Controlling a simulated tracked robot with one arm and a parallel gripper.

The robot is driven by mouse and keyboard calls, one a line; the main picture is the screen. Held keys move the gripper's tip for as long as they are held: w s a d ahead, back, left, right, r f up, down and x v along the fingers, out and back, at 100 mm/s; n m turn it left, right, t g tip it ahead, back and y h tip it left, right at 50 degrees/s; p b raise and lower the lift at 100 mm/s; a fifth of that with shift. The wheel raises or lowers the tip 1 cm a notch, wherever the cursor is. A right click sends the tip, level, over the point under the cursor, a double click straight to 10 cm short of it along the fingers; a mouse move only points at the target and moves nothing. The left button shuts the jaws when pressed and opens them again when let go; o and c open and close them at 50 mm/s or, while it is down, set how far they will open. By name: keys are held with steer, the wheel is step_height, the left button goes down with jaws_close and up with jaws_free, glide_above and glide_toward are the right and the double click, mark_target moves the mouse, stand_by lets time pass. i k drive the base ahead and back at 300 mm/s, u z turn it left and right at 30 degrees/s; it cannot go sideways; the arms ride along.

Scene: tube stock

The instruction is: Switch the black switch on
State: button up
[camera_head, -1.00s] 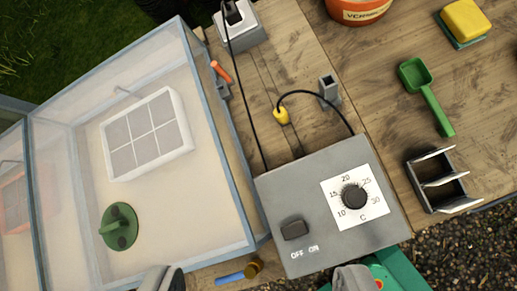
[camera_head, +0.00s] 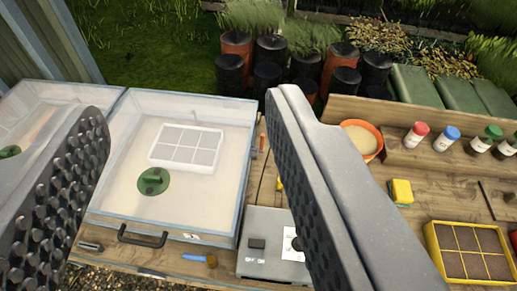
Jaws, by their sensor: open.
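The black switch (camera_head: 257,244) is a small dark rocker on top of the grey control box (camera_head: 256,266), in the lower middle of the view. Its on or off position is too small to tell. A white dial plate (camera_head: 290,252) is beside it, and its knob is partly hidden by my right finger. My gripper (camera_head: 188,106) is open and empty, with its two ridged fingers wide apart and large in the foreground. The switch shows between the fingers, close to the right one, and nothing touches it.
A clear-lidded frame (camera_head: 238,180) with a front handle (camera_head: 142,237) stands left of the box. An orange pot (camera_head: 377,140), a sponge (camera_head: 402,191), several bottles (camera_head: 446,138) and a yellow seed tray (camera_head: 430,250) are right.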

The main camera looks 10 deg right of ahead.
mark_target(257, 243)
steer(key=u, duration=0.4)
steer(key=k, duration=1.7)
steer(key=z, duration=0.45)
steer(key=i, duration=1)
